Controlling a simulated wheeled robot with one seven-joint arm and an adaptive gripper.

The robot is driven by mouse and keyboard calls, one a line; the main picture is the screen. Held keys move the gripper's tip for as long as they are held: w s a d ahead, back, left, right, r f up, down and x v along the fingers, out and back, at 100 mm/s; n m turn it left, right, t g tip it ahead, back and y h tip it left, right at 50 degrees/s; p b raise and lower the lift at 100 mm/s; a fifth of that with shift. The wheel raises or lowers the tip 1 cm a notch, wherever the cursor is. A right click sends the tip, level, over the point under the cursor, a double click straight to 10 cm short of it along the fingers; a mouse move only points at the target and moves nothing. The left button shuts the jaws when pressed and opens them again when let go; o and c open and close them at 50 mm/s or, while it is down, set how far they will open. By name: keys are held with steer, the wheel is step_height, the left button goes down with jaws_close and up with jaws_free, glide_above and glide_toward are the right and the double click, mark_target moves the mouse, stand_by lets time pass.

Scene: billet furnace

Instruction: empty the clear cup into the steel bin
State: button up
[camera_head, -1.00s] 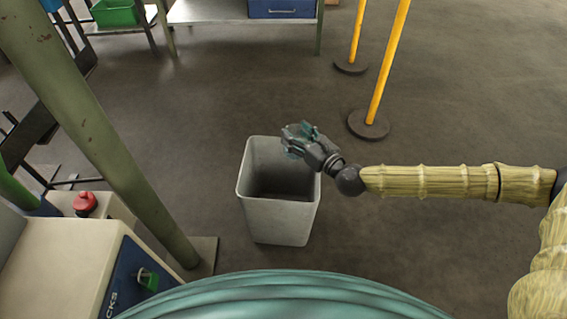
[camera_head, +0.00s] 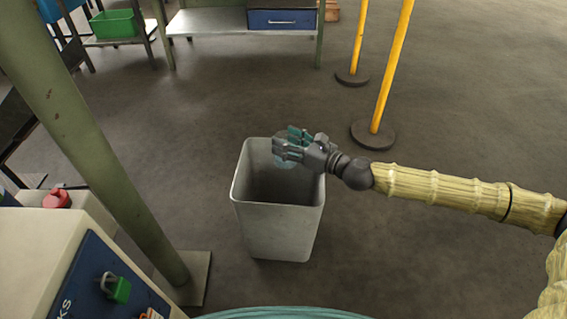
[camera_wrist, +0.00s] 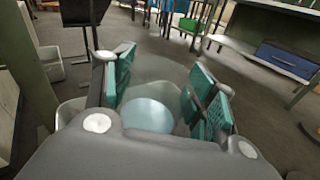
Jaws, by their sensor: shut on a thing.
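The steel bin (camera_head: 277,228) is a grey, open-topped box standing on the floor in the middle of the head view. My gripper (camera_head: 288,147) is above its back right rim, reaching in from the right. It is shut on the clear cup (camera_head: 284,163), which shows as a faint bluish shape at the fingers. In the wrist view the cup (camera_wrist: 150,115) sits between the teal finger pads, with a pale blue disc showing through it. Whether the cup is tilted or what it holds, I cannot tell. Part of the bin's rim (camera_wrist: 70,112) shows behind the gripper there.
A green post (camera_head: 105,150) slants at the left, beside a control box (camera_head: 85,275) with a red button. Yellow posts (camera_head: 390,75) on dark round bases stand behind right. A bench with a blue drawer (camera_head: 282,19) is at the back. Floor around the bin's right is clear.

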steer(key=shift+s+a+f+n+g+y+b, duration=0.2)
steer(key=shift+f+n+g+y+b, duration=0.3)
steer(key=shift+b, duration=1.6)
steer(key=shift+s+a+f+n+g+y+b, duration=0.1)
steer(key=shift+a+f+n+g+y+b, duration=0.4)
steer(key=shift+b, duration=1.6)
steer(key=g+b, duration=0.1)
steer(key=b, duration=0.1)
steer(key=f+n+g+b, duration=0.1)
steer(key=b, duration=0.1)
steer(key=shift+s+d+f, duration=0.1)
steer(key=shift+s+d, duration=0.1)
steer(key=shift+s, duration=0.1)
steer(key=shift+s+f+n+g+b, duration=0.1)
steer(key=shift+s+n+g+b, duration=0.15)
steer(key=shift+b, duration=0.6)
steer(key=shift+s+n+g+y+b, duration=0.1)
steer(key=shift+n+g+y+b, duration=0.2)
steer(key=shift+b, duration=0.25)
steer(key=shift+r+p, duration=0.25)
steer(key=shift+p, duration=0.1)
steer(key=shift+r+p, duration=0.2)
steer(key=shift+p, duration=0.8)
steer(key=m+p, duration=0.1)
steer(key=p, duration=0.3)
steer(key=m+g+h+p, duration=0.1)
steer(key=m+p, duration=0.1)
steer(key=p, duration=0.3)
steer(key=shift+r+h, duration=0.3)
steer(key=shift+r, duration=0.1)
